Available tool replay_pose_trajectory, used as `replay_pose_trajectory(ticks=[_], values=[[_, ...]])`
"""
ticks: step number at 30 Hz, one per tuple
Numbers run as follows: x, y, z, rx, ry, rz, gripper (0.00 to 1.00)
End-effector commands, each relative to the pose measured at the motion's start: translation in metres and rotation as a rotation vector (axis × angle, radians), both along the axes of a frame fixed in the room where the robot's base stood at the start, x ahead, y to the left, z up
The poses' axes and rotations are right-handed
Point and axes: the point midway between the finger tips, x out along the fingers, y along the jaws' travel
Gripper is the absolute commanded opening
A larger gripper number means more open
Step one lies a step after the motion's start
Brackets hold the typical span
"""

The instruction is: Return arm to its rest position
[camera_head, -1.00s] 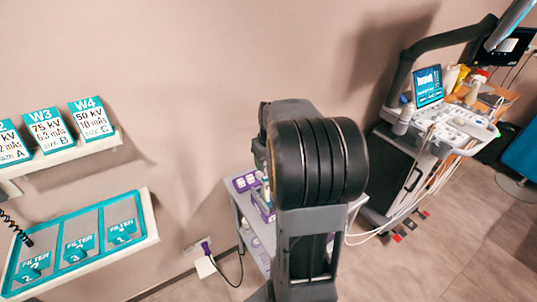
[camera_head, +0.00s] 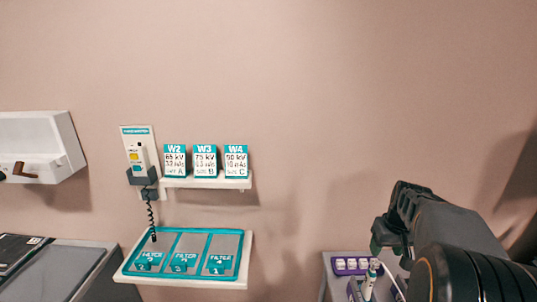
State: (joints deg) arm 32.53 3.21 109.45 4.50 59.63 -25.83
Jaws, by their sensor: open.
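My gripper (camera_head: 386,238) is at the lower right of the head view, at the end of my dark folded arm (camera_head: 455,235). It appears empty, with its jaws open and seen from the side. It is in front of the wall, above and beside a small cart (camera_head: 330,280). Thick black rings of my arm fill the lower right corner. The lower part of the arm is out of frame.
A wall shelf (camera_head: 205,183) holds cards W2, W3 and W4. Below it is a teal-edged filter tray (camera_head: 245,265). A corded handset (camera_head: 139,157) hangs beside the shelf. A white wall box (camera_head: 40,145) and a grey surface (camera_head: 60,270) are at left. The cart holds purple items.

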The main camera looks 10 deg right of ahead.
Motion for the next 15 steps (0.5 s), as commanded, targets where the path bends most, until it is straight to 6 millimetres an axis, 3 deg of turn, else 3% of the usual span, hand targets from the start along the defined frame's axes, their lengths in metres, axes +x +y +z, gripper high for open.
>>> replay_pose_trajectory(ticks=[4,9,15], values=[[-0.018,0.013,-0.02,0.019,0.026,-0.149,0.55],[-0.047,0.081,-0.021,0.003,-0.002,-0.162,0.55],[-0.081,0.151,-0.02,-0.014,-0.072,-0.054,0.55]])
